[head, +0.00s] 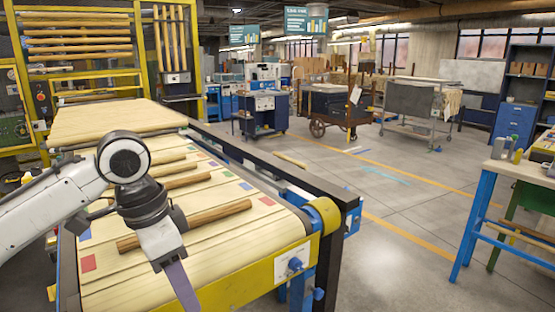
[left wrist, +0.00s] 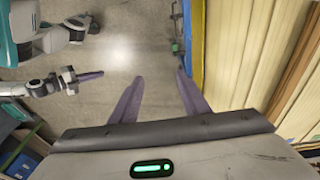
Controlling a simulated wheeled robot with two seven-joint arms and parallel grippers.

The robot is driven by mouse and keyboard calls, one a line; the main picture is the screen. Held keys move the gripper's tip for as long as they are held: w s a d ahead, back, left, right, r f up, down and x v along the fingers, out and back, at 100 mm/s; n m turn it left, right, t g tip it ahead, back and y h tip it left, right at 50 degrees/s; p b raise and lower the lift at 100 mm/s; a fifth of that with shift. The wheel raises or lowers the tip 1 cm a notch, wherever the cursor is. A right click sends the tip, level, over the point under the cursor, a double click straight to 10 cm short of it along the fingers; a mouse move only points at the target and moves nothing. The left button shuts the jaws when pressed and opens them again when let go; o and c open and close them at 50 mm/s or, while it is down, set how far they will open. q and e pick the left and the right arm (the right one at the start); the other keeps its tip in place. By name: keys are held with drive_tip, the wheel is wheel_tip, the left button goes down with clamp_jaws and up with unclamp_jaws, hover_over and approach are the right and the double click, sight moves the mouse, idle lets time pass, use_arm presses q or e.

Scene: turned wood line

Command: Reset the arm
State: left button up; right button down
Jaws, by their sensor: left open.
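My left arm comes in from the left in the head view, over the near end of the conveyor. Its gripper (head: 182,284) points down at the belt's near left part, with one purple finger clearly visible. In the left wrist view the left gripper (left wrist: 159,77) is open, its two purple fingers apart with only grey floor between them. My right gripper (left wrist: 87,75) shows at the left of the left wrist view, side-on; its opening cannot be made out. The right gripper is not in the head view.
The conveyor (head: 236,269) carries several wooden rods, the nearest rod (head: 220,212) lying close beside my left gripper. Coloured squares mark the belt. A blue-legged workbench (head: 537,169) stands at the right. The floor (head: 400,235) between them is open.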

use_arm(q)
drive_tip(key=s+d+f+n+t+h, duration=0.15)
drive_tip(key=d+f, duration=0.25)
drive_tip(key=f, duration=0.4)
drive_tip(key=d+f+n+t+h, duration=0.15)
drive_tip(key=d+f, duration=0.25)
drive_tip(key=f, duration=0.4)
drive_tip(key=d+f+n+t+h, duration=0.1)
drive_tip(key=d+f+h, duration=0.2)
drive_tip(key=d+f, duration=0.35)
drive_tip(key=s+a+f+n+t+y, duration=0.3)
drive_tip(key=s+a+f+n+y, duration=0.1)
drive_tip(key=s+a+f, duration=1.1)
drive_tip(key=s+y, duration=0.1)
drive_tip(key=s, duration=0.2)
drive_tip(key=shift+a+f+n+t, duration=0.35)
drive_tip(key=shift+f+n+t, duration=0.05)
